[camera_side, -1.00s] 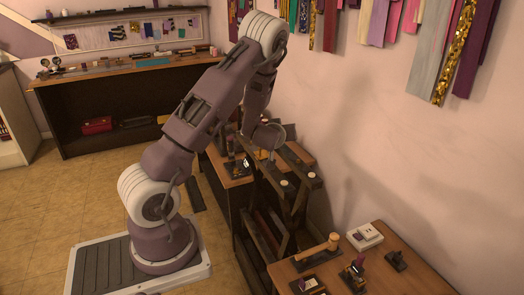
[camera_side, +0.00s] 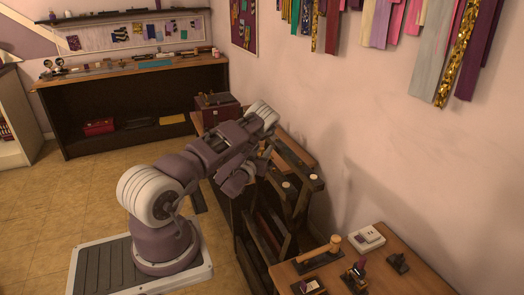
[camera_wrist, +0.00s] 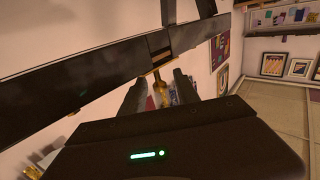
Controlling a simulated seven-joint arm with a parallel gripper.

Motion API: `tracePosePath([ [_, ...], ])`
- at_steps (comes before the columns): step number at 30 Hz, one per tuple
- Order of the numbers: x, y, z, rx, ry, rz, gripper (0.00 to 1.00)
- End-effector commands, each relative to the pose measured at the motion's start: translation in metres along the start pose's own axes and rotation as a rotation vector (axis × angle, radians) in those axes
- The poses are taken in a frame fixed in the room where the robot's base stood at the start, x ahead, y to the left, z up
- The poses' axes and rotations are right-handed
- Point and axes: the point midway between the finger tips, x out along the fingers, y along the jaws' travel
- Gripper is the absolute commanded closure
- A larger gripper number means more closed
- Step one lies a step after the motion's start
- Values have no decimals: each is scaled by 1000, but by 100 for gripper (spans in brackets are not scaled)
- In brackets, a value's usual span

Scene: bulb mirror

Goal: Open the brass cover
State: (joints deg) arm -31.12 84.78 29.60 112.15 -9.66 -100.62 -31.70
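In the wrist view, my gripper (camera_wrist: 158,92) shows as two dark fingers set apart. A narrow brass-coloured piece (camera_wrist: 160,94) stands in the gap between them, at the lower edge of a long dark bar. It looks like part of the brass cover, but its full shape is hidden. Space shows on both sides of it, so the fingers do not appear closed on it. Whether either finger touches it is unclear. In the side view, my forearm and wrist hide the fingers and most of the area around them.
A dark frame (camera_side: 300,160) stands by the wall close to my wrist. A dark red box (camera_side: 217,108) sits behind my arm. A nearer wooden table (camera_side: 405,272) holds a wooden-handled tool (camera_side: 333,243) and small devices. The tiled floor at left is clear.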

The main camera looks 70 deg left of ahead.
Motion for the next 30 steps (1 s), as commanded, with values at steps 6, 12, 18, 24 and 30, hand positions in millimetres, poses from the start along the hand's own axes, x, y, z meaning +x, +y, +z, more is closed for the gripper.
tracePosePath([
  [6,0,0,0,0,0,0,68],
  [12,0,0,0,0,0,0,100],
  [18,0,0,0,2,-3,0,100],
  [24,1,2,-3,36,-35,0,100],
  [30,4,5,-7,126,-124,1,100],
])
